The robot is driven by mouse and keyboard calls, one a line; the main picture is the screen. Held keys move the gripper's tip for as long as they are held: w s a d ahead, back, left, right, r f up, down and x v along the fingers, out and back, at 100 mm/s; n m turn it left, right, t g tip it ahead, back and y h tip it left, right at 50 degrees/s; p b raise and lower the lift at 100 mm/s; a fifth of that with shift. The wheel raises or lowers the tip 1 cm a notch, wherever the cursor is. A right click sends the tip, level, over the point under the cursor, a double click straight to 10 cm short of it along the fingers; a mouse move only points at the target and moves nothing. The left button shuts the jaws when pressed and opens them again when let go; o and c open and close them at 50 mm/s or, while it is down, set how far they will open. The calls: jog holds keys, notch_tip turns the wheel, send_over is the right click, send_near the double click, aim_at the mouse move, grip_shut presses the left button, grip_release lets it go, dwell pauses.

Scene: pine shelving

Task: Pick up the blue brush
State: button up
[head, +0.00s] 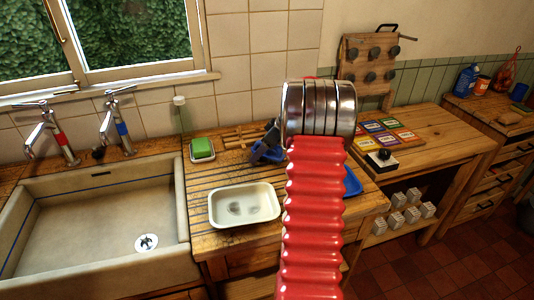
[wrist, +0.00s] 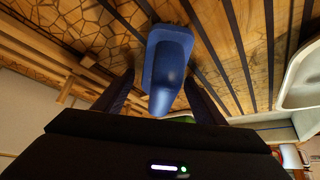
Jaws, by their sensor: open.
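The blue brush (wrist: 168,62) is in the middle of the wrist view, with its smooth blue handle pointing toward my gripper. My gripper (wrist: 160,80) is open, with one dark finger on each side of the handle and a gap on both sides. In the head view my gripper (head: 262,150) is low over the wooden draining board, left of my red arm. The brush there is mostly hidden by the gripper, and its blue is hard to separate from it.
A white tray (head: 214,206) stands in front of the gripper. A green soap (head: 202,147) in a dish sits to the left, by the sink (head: 180,235). A wooden rack (head: 231,138) is behind. A blue item (head: 353,182) shows right of my arm.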

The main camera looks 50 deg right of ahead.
jog(key=shift+c, duration=0.6)
jog(key=c, duration=1.2)
jog(key=shift+o, duration=0.2)
notch_tip(320, 180, up, 10)
jog(key=shift+r, duration=0.1)
